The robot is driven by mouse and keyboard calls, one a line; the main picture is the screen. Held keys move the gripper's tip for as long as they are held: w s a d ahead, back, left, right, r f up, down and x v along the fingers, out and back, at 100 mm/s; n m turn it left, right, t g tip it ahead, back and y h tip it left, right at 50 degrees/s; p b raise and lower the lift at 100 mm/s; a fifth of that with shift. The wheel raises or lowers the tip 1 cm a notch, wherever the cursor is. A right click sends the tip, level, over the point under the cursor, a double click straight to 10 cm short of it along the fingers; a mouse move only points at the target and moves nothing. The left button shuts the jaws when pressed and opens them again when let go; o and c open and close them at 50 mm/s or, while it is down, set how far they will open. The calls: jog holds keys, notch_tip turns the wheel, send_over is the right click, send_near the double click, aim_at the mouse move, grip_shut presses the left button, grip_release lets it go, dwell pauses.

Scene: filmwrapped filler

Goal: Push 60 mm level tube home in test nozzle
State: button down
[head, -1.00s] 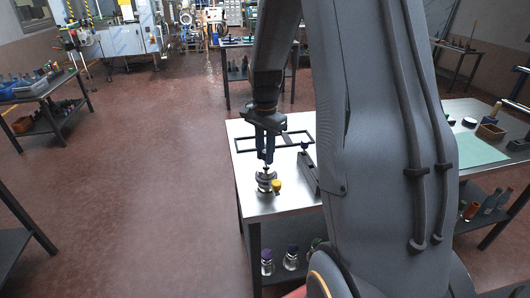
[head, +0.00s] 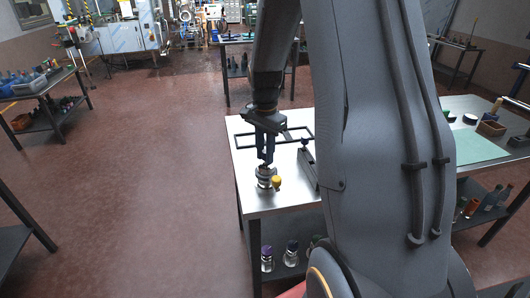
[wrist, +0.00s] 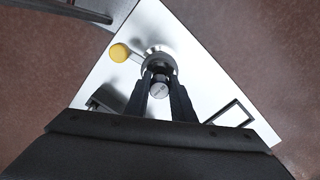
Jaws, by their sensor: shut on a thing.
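The test nozzle (head: 265,183) is a round metal fitting standing on the steel table, with a yellow knob (head: 277,182) at its side. In the wrist view the nozzle (wrist: 160,53) lies just beyond my fingertips, the yellow knob (wrist: 120,52) to its left. My gripper (head: 266,162) points down directly over the nozzle. In the wrist view my gripper (wrist: 161,82) is shut on the level tube (wrist: 159,91), whose round grey end shows between the fingers. The tube's lower end is hidden, so I cannot tell how deep it sits.
The steel table (head: 255,203) has a black flat frame (head: 288,136) behind the nozzle and a dark bar-like fixture (head: 307,165) to its right. Bottles (head: 267,259) stand on the shelf below. Another bench (head: 485,149) is at right.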

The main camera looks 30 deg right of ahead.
jog(key=shift+f, duration=0.5)
jog(key=c, duration=1.4)
grip_release()
jog(key=shift+c, duration=0.2)
notch_tip(320, 180, up, 8)
jog(key=b, duration=0.2)
jog(key=shift+f+b, duration=0.1)
jog(key=shift+b, duration=0.25)
jog(key=s+a+f+n+b, duration=0.1)
jog(key=s+a+f+n, duration=0.3)
jog(key=s+a+n, duration=0.3)
jog(key=s+a+f+n+t+b, duration=0.1)
jog(key=s+a+f+n, duration=0.3)
jog(key=s+a+n, duration=0.3)
jog(key=shift+s+a+f+b, duration=0.15)
jog(key=shift+s+f+b, duration=0.2)
jog(key=shift+s, duration=0.2)
